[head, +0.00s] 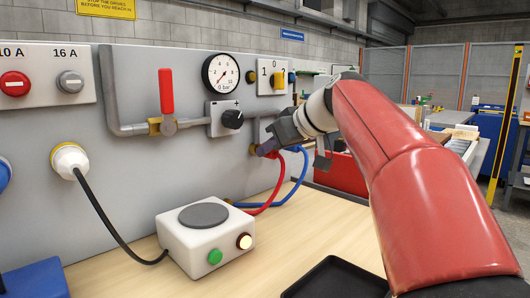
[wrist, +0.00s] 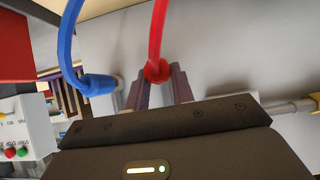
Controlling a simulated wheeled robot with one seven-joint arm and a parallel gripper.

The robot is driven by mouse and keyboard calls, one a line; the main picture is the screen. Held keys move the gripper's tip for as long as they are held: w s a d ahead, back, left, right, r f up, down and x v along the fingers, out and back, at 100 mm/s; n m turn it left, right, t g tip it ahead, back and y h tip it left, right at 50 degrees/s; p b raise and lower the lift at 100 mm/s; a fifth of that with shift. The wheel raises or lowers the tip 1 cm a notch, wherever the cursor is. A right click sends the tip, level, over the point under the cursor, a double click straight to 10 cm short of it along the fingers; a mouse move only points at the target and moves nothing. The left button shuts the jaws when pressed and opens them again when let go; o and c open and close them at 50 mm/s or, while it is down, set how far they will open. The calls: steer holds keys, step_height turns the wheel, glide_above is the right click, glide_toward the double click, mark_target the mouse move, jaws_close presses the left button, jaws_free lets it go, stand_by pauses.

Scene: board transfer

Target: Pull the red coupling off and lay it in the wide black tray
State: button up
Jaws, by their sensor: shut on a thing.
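The red coupling (wrist: 158,72) is at the end of a red hose (head: 276,190). My gripper (wrist: 157,88) is shut on it, with one finger on each side. In the head view my gripper (head: 265,148) is close to the grey board, beside a brass fitting, and hides most of the coupling. I cannot tell whether the coupling is still seated on its fitting. A black tray (head: 335,278) lies on the table at the bottom of the head view, partly cut off by the frame and covered by my arm.
A blue hose (head: 297,185) with a blue coupling (wrist: 98,85) is close to my gripper. The board (head: 130,190) carries a gauge, pipes and a red-handled valve. A white button box (head: 205,238) stands on the table, left of the tray.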

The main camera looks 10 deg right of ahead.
mark_target(276, 154)
steer(key=shift+s+d, duration=0.1)
stand_by(0.3)
steer(key=shift+s+d+b, duration=0.5)
steer(key=shift+s+d, duration=0.15)
steer(key=shift+s, duration=0.35)
steer(key=shift+s+d, duration=0.1)
steer(key=shift+s, duration=0.05)
steer(key=shift+s+d+b, duration=0.35)
steer(key=shift+s+d, duration=0.25)
steer(key=shift+s, duration=0.35)
steer(key=shift+s+d+b, duration=0.35)
steer(key=shift+s+d, duration=0.25)
steer(key=shift+s, duration=0.3)
